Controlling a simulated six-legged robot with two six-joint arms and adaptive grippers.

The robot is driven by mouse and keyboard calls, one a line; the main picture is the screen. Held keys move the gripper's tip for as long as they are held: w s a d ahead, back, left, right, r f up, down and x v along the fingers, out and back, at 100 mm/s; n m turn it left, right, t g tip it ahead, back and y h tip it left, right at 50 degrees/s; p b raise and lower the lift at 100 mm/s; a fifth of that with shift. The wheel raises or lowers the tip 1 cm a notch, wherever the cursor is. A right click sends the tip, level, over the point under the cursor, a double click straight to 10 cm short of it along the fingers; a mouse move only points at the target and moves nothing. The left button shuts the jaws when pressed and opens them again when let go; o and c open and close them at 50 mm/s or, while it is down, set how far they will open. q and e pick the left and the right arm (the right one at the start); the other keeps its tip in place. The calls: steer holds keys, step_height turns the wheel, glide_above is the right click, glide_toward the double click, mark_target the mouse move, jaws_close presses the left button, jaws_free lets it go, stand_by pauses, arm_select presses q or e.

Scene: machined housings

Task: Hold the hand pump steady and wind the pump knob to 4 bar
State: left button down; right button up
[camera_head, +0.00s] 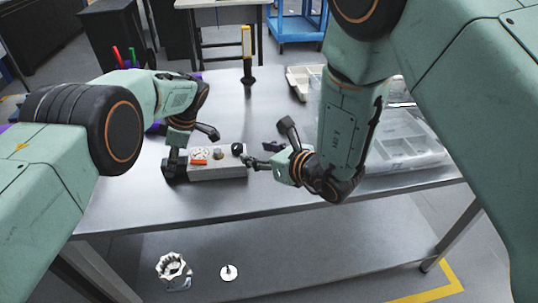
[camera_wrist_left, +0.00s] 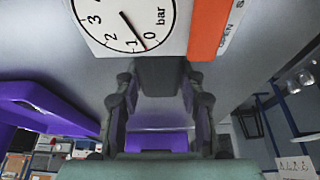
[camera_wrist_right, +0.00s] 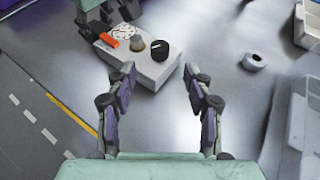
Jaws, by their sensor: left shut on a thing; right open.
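The hand pump is a light grey box (camera_head: 218,171) on the metal table, with a round white gauge (camera_wrist_left: 115,20), an orange part (camera_head: 199,154), a tan knob and a black pump knob (camera_head: 237,148). In the left wrist view the gauge needle points between 0 and 1 bar. My left gripper (camera_head: 190,150) is shut on the pump's left end. My right gripper (camera_head: 268,143) is open and empty, just right of the black knob. In the right wrist view the box (camera_wrist_right: 145,72) and black knob (camera_wrist_right: 159,50) lie ahead of the open fingers (camera_wrist_right: 160,78), apart from them.
A clear plastic bin (camera_head: 410,145) stands on the right of the table, partly behind my right arm. A beige tray (camera_head: 300,80) and a yellow-black post (camera_head: 247,58) are at the back. A grey ring (camera_wrist_right: 254,61) lies right of the pump. The table front is clear.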

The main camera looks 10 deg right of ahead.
steer(key=v, duration=0.3)
steer(key=shift+s+d+r, duration=0.1)
steer(key=shift+s, duration=0.1)
steer(key=a+r+n+g+y, duration=0.2)
steer(key=a+n+y, duration=0.1)
steer(key=a+n, duration=0.3)
steer(key=n+g+h, duration=0.6)
steer(key=n+g, duration=0.1)
steer(key=n, duration=2.8)
glide_toward(237, 146)
steer(key=x, duration=0.8)
steer(key=shift+w+a+f, duration=0.1)
steer(key=shift+w+f, duration=0.05)
steer(key=shift+f, duration=0.15)
